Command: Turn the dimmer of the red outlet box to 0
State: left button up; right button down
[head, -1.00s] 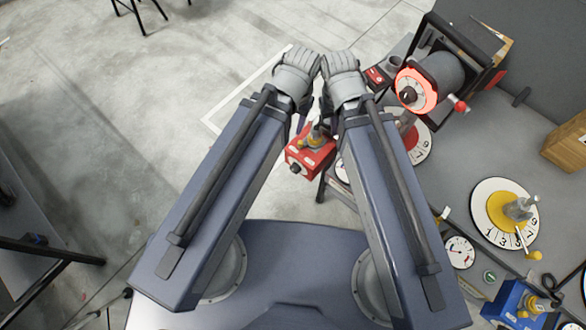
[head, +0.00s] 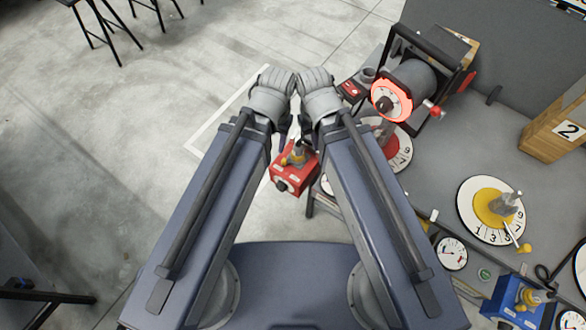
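The red outlet box (head: 293,175) is at the centre of the head view, just below and between my two wrists. A dark round dimmer knob (head: 281,186) is on its near left face. A yellow plug with a grey top (head: 297,154) sits on top of it. The dimmer's setting is too small to read. My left gripper (head: 283,127) and my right gripper (head: 306,128) are mostly hidden under my wrists and arms, close together above the box in the picture. I cannot tell whether either is open or shut, and I see nothing held.
A grey table on the right holds a cable drum (head: 411,88) with a red-ringed face, a dial with a red centre (head: 402,157), a yellow-centred dial (head: 467,212), a blue outlet box (head: 515,300) and a wooden crate (head: 540,141). Open concrete floor (head: 110,150) is on the left.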

aim_at(281, 186)
jog(key=k+l+u, duration=0.15)
jog(key=k+l, duration=0.7)
jog(key=k+j, duration=0.05)
jog(key=k, duration=0.05)
